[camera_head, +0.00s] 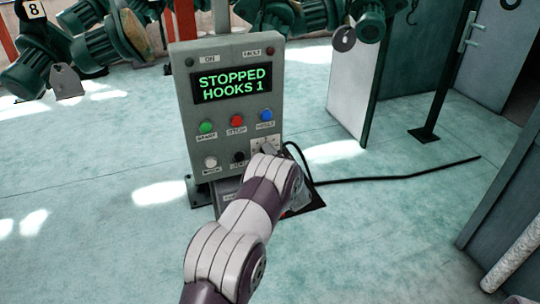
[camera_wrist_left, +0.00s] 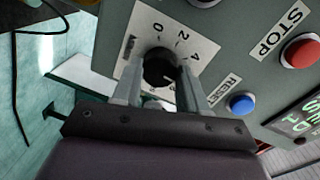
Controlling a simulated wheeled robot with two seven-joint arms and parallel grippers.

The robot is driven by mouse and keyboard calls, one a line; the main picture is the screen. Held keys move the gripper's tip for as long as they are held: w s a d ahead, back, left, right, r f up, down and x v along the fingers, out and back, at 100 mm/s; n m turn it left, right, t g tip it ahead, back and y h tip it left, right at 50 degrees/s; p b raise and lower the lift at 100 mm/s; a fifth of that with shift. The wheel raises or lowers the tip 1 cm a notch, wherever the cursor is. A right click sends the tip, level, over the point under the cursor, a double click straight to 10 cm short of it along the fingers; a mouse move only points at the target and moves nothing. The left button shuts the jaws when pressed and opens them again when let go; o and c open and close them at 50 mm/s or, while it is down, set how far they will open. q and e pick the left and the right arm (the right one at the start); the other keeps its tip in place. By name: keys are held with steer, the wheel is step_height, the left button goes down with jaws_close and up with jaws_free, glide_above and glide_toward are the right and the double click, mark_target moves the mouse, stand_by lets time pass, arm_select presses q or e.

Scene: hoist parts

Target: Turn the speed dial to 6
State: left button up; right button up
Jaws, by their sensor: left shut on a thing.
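The speed dial is a black round knob (camera_wrist_left: 158,62) on a white plate with numbers, seen in the left wrist view. The figures 0, 2 and 4 show on the plate; others are covered by the fingers. My left gripper (camera_wrist_left: 160,78) is shut on the knob, one finger on each side. I cannot tell where the knob points. In the head view the white dial plate (camera_head: 256,144) is at the lower right of the grey control panel (camera_head: 183,82), largely hidden by my left arm. The panel's screen (camera_head: 232,82) reads STOPPED, HOOKS 1. My right gripper is not in view.
Green (camera_head: 206,127), red (camera_head: 237,121) and blue (camera_head: 266,115) buttons sit just above the dial, with white (camera_head: 210,162) and black (camera_head: 238,157) ones to its left. A black cable (camera_head: 400,177) runs right across the floor. Green hoist machines (camera_head: 100,48) stand behind.

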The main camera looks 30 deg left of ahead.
arm_select(q)
steer(key=shift+r, duration=0.15)
steer(key=o, duration=0.9)
steer(key=shift+o, duration=0.8)
steer(key=shift+w+d, duration=0.1)
steer(key=f+b+v, duration=0.1)
steer(key=b+v, duration=0.2)
steer(key=v, duration=0.9)
steer(key=shift+s+d+r, duration=0.25)
steer(key=shift+r, duration=0.2)
